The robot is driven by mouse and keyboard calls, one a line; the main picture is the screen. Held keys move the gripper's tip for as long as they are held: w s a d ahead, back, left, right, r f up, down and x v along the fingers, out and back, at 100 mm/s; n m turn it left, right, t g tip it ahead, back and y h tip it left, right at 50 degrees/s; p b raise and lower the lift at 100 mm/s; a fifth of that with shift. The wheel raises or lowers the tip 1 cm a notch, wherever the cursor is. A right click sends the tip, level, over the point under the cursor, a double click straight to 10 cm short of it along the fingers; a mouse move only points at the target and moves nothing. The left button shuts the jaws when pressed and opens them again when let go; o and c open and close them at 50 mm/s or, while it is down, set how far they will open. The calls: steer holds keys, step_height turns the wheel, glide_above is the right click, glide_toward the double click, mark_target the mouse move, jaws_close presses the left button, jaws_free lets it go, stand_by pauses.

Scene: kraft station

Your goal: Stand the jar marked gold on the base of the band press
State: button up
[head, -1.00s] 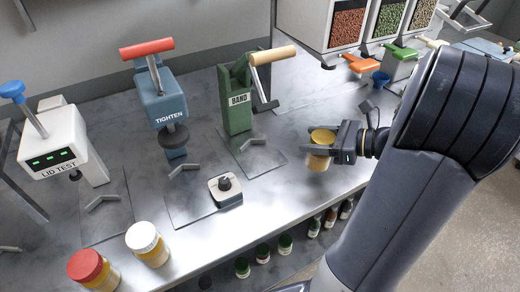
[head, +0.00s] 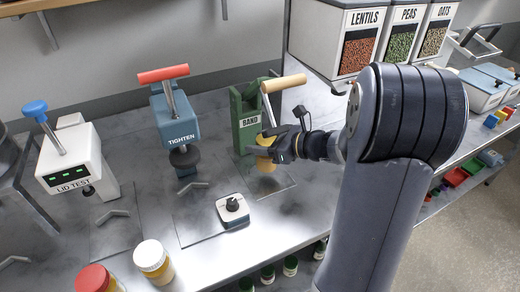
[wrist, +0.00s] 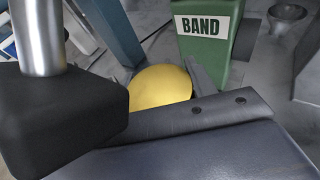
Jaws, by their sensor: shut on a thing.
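The jar with the gold lid (head: 265,158) is in my gripper (head: 262,150), just in front of the green band press (head: 247,118). In the wrist view its round gold lid (wrist: 162,88) shows beyond a dark finger, and the rest of the jar is hidden. The press carries a BAND label (wrist: 200,27) and a lever with a cream handle (head: 284,83). The jar is over or on the press's flat base plate (head: 285,188); I cannot tell whether it touches. My gripper is shut on the jar.
A blue TIGHTEN press (head: 175,118) and a white LID TEST device (head: 75,160) stand to the left. A small dial box (head: 232,211) sits in front. A white-lidded jar (head: 152,258) and a red-lidded jar (head: 97,279) stand at the front edge.

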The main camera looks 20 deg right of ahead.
steer(key=shift+w+a+f, duration=0.1)
steer(key=shift+w+a, duration=0.05)
steer(key=shift+f, duration=1.65)
steer(key=shift+f, duration=0.2)
steer(key=o, duration=1.3)
steer(key=shift+o, duration=0.2)
steer(key=shift+r, duration=0.15)
steer(key=shift+r, duration=0.1)
steer(key=v, duration=1.2)
steer(key=shift+b, duration=0.45)
